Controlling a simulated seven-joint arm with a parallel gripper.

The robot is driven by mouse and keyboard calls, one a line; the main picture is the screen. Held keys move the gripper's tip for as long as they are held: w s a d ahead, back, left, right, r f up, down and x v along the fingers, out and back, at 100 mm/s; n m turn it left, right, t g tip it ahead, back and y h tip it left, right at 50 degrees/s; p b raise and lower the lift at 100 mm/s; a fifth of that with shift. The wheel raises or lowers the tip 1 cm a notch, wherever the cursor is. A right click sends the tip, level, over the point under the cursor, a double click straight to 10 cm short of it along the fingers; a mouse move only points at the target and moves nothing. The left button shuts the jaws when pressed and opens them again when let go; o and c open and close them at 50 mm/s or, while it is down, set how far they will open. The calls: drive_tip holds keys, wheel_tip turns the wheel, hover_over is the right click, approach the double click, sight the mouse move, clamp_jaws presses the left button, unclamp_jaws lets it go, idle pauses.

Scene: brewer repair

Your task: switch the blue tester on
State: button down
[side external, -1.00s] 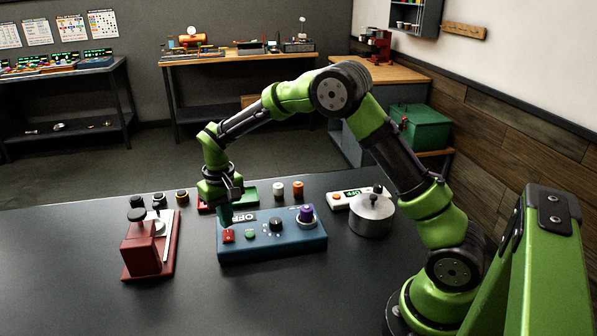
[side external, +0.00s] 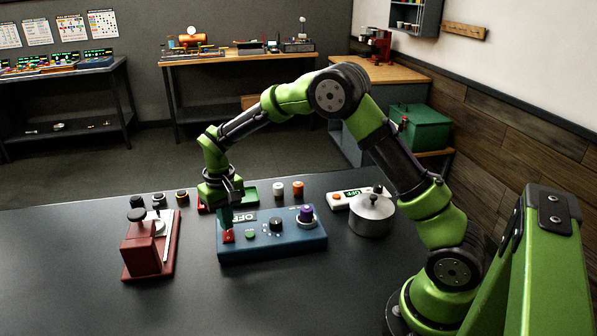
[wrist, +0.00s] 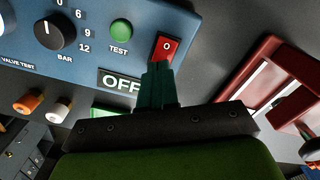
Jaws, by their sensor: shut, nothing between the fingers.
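The blue tester (side external: 285,240) stands on the dark bench in the side view, and part of it fills the upper left of the wrist view (wrist: 150,30). It has a red switch (wrist: 167,46) marked "0", a green TEST button (wrist: 121,30), a black BAR knob (wrist: 55,32) and a display reading "OFF" (wrist: 118,83). My gripper (wrist: 158,68) is shut and empty. Its fingertips are at the lower edge of the red switch; whether they touch it I cannot tell. In the side view my gripper (side external: 226,228) points down over the switch and hides part of it.
A red press-like device (side external: 145,245) stands to the left of the tester. A round metal pot (side external: 371,216) and a white scale (side external: 340,201) are on the right. Small white (side external: 278,189) and orange (side external: 298,189) parts and a green tray (side external: 250,194) are behind. The front bench is clear.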

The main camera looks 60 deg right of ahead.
sight(232, 235)
drive_tip(key=shift+f, duration=0.6)
drive_tip(key=shift+r, duration=3.55)
drive_tip(key=shift+w, duration=0.1)
drive_tip(key=shift+s+a+f, duration=0.1)
drive_tip(key=shift+s+f, duration=0.1)
drive_tip(key=shift+s, duration=0.35)
drive_tip(key=shift+s+a+f, duration=0.1)
drive_tip(key=shift+s+f, duration=0.1)
drive_tip(key=shift+s, duration=0.3)
drive_tip(key=s+r+t, duration=0.2)
drive_tip(key=s+r, duration=0.2)
drive_tip(key=s, duration=0.3)
drive_tip(key=s+a+r+t+y, duration=0.1)
drive_tip(key=s+r+t, duration=0.1)
drive_tip(key=s+r, duration=0.3)
drive_tip(key=s+r+m+t+y, duration=0.1)
drive_tip(key=s+r+t, duration=0.2)
drive_tip(key=s, duration=0.8)
drive_tip(key=shift+s+a+r, duration=0.2)
drive_tip(key=shift+a+r, duration=0.1)
drive_tip(key=shift+r, duration=0.45)
drive_tip(key=c, duration=1.8)
unclamp_jaws()
drive_tip(key=shift+c, duration=0.2)
